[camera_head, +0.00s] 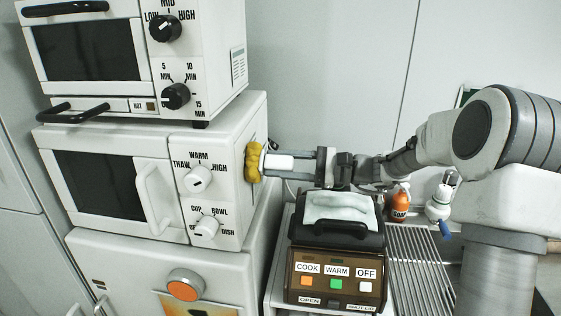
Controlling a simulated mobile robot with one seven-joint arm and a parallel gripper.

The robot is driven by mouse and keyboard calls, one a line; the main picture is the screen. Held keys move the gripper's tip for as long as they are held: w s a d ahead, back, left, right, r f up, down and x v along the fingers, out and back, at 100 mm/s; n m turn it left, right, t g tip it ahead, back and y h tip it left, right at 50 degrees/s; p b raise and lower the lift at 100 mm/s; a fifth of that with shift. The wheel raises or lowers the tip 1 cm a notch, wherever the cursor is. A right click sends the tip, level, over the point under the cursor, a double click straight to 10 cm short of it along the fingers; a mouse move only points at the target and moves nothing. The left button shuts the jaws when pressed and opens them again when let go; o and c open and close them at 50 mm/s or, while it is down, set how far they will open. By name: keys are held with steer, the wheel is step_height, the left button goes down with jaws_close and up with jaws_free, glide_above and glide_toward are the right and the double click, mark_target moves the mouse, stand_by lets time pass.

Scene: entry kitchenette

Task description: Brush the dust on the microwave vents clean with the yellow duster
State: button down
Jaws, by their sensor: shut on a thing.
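The white microwave (110,190) stands in the middle of a stack at the left, with a door handle and two knobs on its front. The yellow duster (254,162) is at the microwave's right side wall and appears to touch it. My gripper (270,163) is shut on the duster's white handle (290,163), reaching in level from the right. The vents and any dust on them are not visible; the duster and the steep viewing angle hide that part of the side wall.
A toaster oven (90,50) sits on top of the microwave. A brown cooker (340,275) with COOK, WARM and OFF buttons stands below my arm. An orange soap bottle (398,203), a white bottle (440,202) and a metal drain rack (418,265) are at the right.

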mark_target(292, 169)
steer(key=shift+s+a, duration=0.15)
steer(key=shift+s, duration=0.35)
steer(key=shift+s+a, duration=0.15)
steer(key=shift+s, duration=0.35)
steer(key=shift+s+r, duration=0.1)
steer(key=shift+r, duration=0.05)
steer(key=shift+w+d+p, duration=1.15)
steer(key=shift+w+p, duration=0.45)
steer(key=shift+w, duration=4)
steer(key=shift+s+a+b, duration=0.35)
steer(key=shift+s+b, duration=0.05)
steer(key=shift+s, duration=1.5)
steer(key=shift+s+a+b, duration=0.35)
steer(key=shift+s+a, duration=0.05)
steer(key=shift+s, duration=1.45)
steer(key=shift+s+a+b, duration=0.35)
steer(key=shift+s+b, duration=0.05)
steer(key=shift+s, duration=1.5)
steer(key=shift+d, duration=0.1)
steer(key=shift+s+d+p, duration=0.15)
steer(key=shift+d+p, duration=0.05)
steer(key=shift+d, duration=0.75)
steer(key=shift+s+d+p, duration=0.15)
steer(key=shift+s+d, duration=0.05)
steer(key=shift+d, duration=0.8)
steer(key=shift+s+d+p, duration=0.15)
steer(key=shift+d+p, duration=0.05)
steer(key=shift+d, duration=0.75)
